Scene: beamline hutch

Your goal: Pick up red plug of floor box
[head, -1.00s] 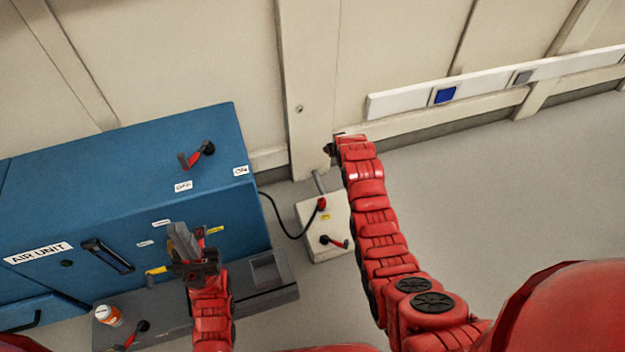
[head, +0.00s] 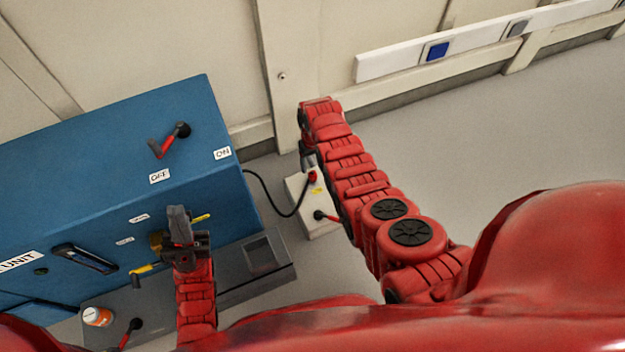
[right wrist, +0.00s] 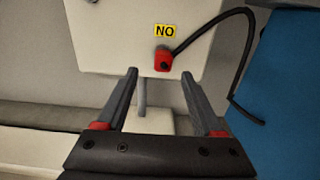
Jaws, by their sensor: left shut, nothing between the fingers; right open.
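The red plug (right wrist: 163,60) sits in the top of the white floor box (right wrist: 100,45), with a black cable running from it. In the head view the red plug (head: 312,177) shows just below my right gripper (head: 309,160), on the floor box (head: 318,229). In the right wrist view my right gripper (right wrist: 175,88) is open and empty, its two fingers on either side of the plug's line, the plug a little beyond the tips. My left gripper (head: 178,212) is shut and empty, in front of the blue air unit's face.
The blue air unit (head: 90,170) with a red-handled lever (head: 168,141) stands left of the floor box. A grey ledge (head: 225,284) holds an orange and white bottle (head: 97,316). The cable (head: 272,205) runs to the unit. Floor at right is clear.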

